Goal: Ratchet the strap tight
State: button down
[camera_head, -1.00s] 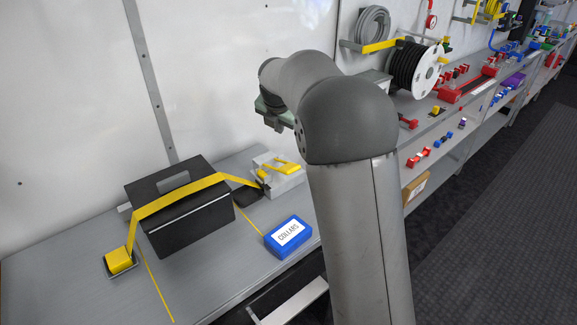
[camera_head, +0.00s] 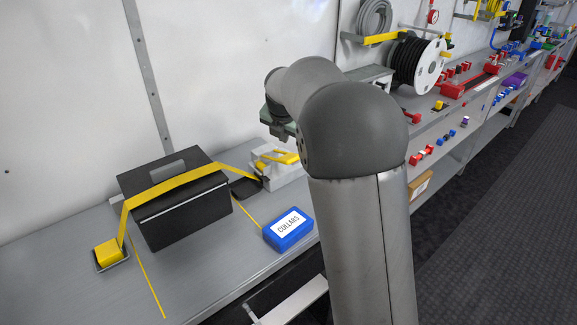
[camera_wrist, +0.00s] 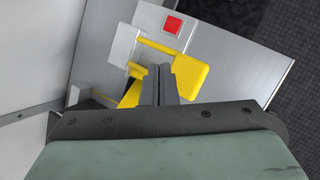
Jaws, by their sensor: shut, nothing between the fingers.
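A yellow strap (camera_head: 178,189) runs from a yellow anchor block (camera_head: 107,252) over a black case (camera_head: 185,218) to the ratchet (camera_head: 280,175), a pale block with a yellow handle (camera_head: 284,157). In the wrist view the yellow handle (camera_wrist: 190,76) is a bar with a broad yellow grip, just beyond and beside my fingers. My gripper (camera_wrist: 160,72) is shut and empty; I cannot tell whether it touches the handle. A yellow strap piece (camera_wrist: 131,95) shows left of the fingers. In the head view my arm hides the fingertips.
A blue box labelled COLLARS (camera_head: 288,229) sits on the bench (camera_head: 80,285) in front of the ratchet. The white wall (camera_head: 70,110) stands close behind. A red square (camera_wrist: 173,24) shows beyond the handle. A black cable reel (camera_head: 418,63) is on the right.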

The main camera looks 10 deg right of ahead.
aim_at(290, 158)
jog(key=shift+s+d+f+b, duration=0.1)
jog(key=shift+s+f+b, duration=0.1)
jog(key=shift+f+b, duration=0.3)
jog(key=shift+s+d+f+b, duration=0.1)
jog(key=shift+s+f+b, duration=0.1)
jog(key=shift+f, duration=0.45)
dwell(1.2)
jog(key=shift+s+f, duration=0.1)
jog(key=shift+f, duration=0.3)
jog(key=shift+s+d+f+b, duration=0.15)
jog(key=shift+s+f+b, duration=0.1)
jog(key=shift+f+b, duration=0.45)
jog(key=shift+s+d+f+b, duration=0.1)
jog(key=shift+s+f+b, duration=0.1)
jog(key=shift+f+b, duration=0.5)
jog(key=shift+s+d+f+b, duration=0.15)
jog(key=shift+s+f+b, duration=0.1)
jog(key=shift+f+b, duration=0.45)
dwell(1.9)
dwell(0.6)
jog(key=shift+w+a+r+p, duration=0.15)
jog(key=shift+w+r+p, duration=0.15)
jog(key=shift+r+p, duration=0.55)
jog(key=shift+w+a+r+p, duration=0.1)
jog(key=shift+w+r+p, duration=0.15)
jog(key=shift+r+p, duration=0.6)
jog(key=shift+w+a+r+p, duration=0.15)
jog(key=shift+w+r+p, duration=0.15)
jog(key=shift+r+p, duration=0.55)
